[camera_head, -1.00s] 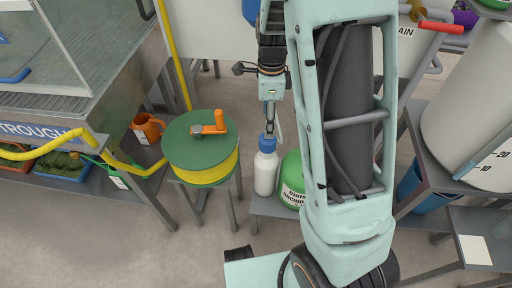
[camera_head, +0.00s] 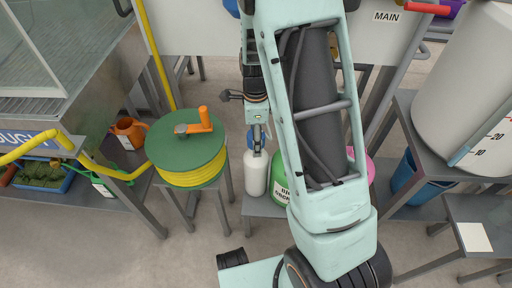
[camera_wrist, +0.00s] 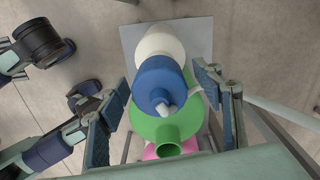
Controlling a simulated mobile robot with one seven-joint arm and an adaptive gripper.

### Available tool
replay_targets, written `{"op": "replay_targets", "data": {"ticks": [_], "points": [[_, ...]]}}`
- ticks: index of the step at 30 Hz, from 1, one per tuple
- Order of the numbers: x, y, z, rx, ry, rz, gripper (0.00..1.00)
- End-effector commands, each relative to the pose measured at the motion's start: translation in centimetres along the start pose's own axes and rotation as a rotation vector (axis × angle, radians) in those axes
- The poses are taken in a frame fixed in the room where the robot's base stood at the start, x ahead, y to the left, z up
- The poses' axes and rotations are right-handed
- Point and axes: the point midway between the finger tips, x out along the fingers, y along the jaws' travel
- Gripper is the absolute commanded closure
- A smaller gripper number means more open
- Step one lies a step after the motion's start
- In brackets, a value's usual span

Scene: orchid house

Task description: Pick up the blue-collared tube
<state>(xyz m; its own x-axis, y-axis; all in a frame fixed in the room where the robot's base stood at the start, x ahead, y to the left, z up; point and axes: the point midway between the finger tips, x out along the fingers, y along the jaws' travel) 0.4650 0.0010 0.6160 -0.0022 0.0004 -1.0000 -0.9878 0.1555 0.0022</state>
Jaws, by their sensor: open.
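The blue-collared tube (camera_wrist: 160,80) reads as a white bottle with a wide blue collar and a small pale spout. In the wrist view it lies between my two finger pads, with gaps on both sides. In the head view its white body (camera_head: 256,175) stands upright on a low grey shelf, and my fingers partly cover its blue top. My gripper (camera_head: 257,140) is open, pointing down at the collar; in the wrist view its fingers (camera_wrist: 158,110) are spread and hold nothing.
A green bottle (camera_wrist: 165,118) stands close beside the tube, with a pink item (camera_wrist: 162,151) beyond it. A hose reel (camera_head: 187,150) with an orange crank stands left of the tube. The grey shelf (camera_wrist: 128,37) is bare around the white body's far end.

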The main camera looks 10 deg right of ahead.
Motion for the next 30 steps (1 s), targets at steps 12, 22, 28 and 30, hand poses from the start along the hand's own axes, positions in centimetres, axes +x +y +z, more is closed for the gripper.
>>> {"op": "replay_targets", "data": {"ticks": [12, 22, 28, 30], "points": [[-0.1, 0.0, 0.0, 0.0, 0.0, 0.0, 0.79], [-0.3, 0.0, 0.0, 0.0, 0.0, -0.001, 0.86], [-1.9, -0.1, 0.0, -0.001, -0.001, -0.002, 0.86], [-2.9, -0.1, 0.1, -0.001, -0.001, -0.003, 0.86]]}}
